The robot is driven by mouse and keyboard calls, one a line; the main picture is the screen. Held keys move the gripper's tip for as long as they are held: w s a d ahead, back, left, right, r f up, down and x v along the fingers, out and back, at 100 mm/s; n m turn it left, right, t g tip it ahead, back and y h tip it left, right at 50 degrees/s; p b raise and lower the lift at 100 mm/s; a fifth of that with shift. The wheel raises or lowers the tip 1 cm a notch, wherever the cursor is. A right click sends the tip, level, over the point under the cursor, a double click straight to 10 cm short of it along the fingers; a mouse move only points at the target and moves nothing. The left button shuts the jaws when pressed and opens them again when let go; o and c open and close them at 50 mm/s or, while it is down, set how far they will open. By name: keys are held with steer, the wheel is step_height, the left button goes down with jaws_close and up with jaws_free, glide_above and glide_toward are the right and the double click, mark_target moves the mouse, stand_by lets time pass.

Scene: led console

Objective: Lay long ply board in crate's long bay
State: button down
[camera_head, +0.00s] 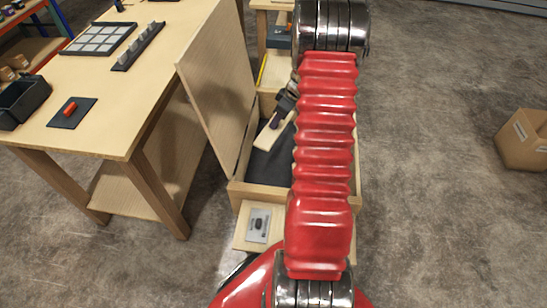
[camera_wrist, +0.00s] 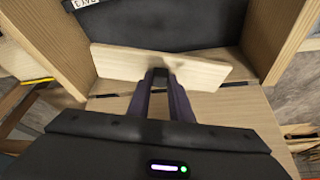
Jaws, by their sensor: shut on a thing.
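My gripper (camera_head: 276,120) is shut on a pale ply board (camera_head: 268,138). In the wrist view, my gripper's dark fingers (camera_wrist: 163,78) pinch the board (camera_wrist: 120,63) near its middle, and it spans both sides of them. The board looks tilted and is over the open wooden crate (camera_head: 262,195), near one end wall. The crate's dark grey lining (camera_wrist: 190,25) shows beyond the board; its side wall is at the right (camera_wrist: 275,40). My red arm hides the crate's right part in the head view. I cannot tell whether the board touches the crate.
A tall ply panel (camera_head: 220,85) stands upright along the crate's left side. A workbench (camera_head: 110,125) at left carries trays and a red item on a dark mat (camera_head: 72,112). A grey plate (camera_head: 258,225) lies on the crate's front ledge. A cardboard box (camera_head: 522,140) sits on open floor at right.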

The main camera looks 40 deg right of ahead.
step_height(320, 180, down, 11)
steer(key=d+n+y, duration=0.1)
steer(key=d+n, duration=0.1)
steer(key=n, duration=0.2)
steer(key=shift+d+g, duration=0.3)
steer(key=shift+d, duration=0.05)
steer(key=shift+w+f, duration=0.1)
steer(key=shift+f, duration=3.05)
steer(key=shift+f, duration=1.85)
steer(key=shift+f, duration=0.1)
steer(key=c, duration=1.6)
jaws_free()
